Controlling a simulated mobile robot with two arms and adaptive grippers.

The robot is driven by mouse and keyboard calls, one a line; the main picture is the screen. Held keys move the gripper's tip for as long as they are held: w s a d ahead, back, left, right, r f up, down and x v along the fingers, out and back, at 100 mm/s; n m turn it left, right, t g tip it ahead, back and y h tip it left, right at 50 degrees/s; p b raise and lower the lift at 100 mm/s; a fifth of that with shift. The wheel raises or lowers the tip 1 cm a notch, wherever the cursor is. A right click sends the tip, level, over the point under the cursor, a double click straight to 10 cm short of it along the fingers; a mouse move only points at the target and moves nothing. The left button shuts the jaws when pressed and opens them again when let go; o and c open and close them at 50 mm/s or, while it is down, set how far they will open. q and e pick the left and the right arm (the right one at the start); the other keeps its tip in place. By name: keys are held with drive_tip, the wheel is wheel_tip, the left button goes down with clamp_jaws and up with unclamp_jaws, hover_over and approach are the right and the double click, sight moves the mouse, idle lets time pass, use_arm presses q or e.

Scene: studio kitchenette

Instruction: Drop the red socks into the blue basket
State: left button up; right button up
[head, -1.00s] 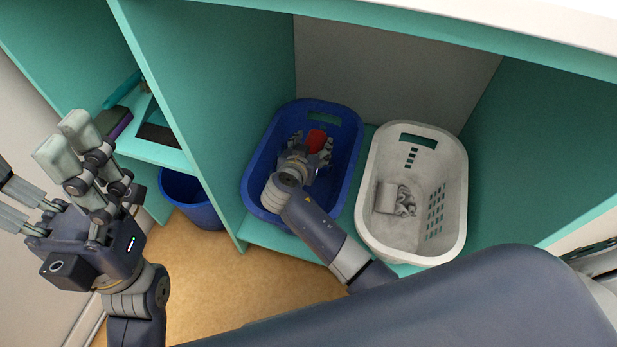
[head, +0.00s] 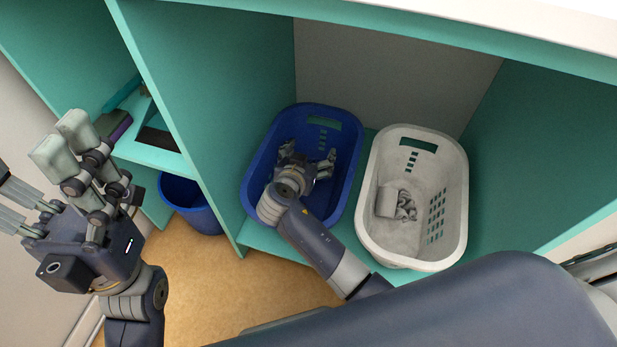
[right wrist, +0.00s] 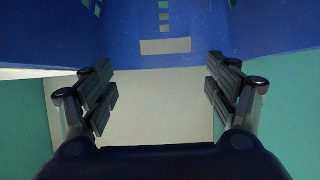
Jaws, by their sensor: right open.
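The blue basket (head: 350,135) stands on the turquoise shelf, left of a white basket. My right gripper (head: 308,155) reaches into the blue basket with its fingers spread apart and nothing seen between them. No red socks show in either view now; the gripper and wrist cover part of the basket's inside. The right wrist view shows the two fingers apart (right wrist: 160,75) and the slotted blue wall of the basket (right wrist: 205,30). My left gripper (head: 35,168) is raised at the left, away from the baskets, fingers apart and empty.
The white basket (head: 461,185) holds a grey folded cloth item (head: 397,201). A turquoise divider (head: 200,100) stands left of the blue basket. A dark blue bin (head: 190,205) is on the wooden floor beyond it. The shelf top edge (head: 450,40) overhangs the baskets.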

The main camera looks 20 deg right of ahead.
drive_tip(key=v, duration=0.5)
drive_tip(key=shift+s+a+r, duration=0.1)
drive_tip(key=shift+s, duration=0.1)
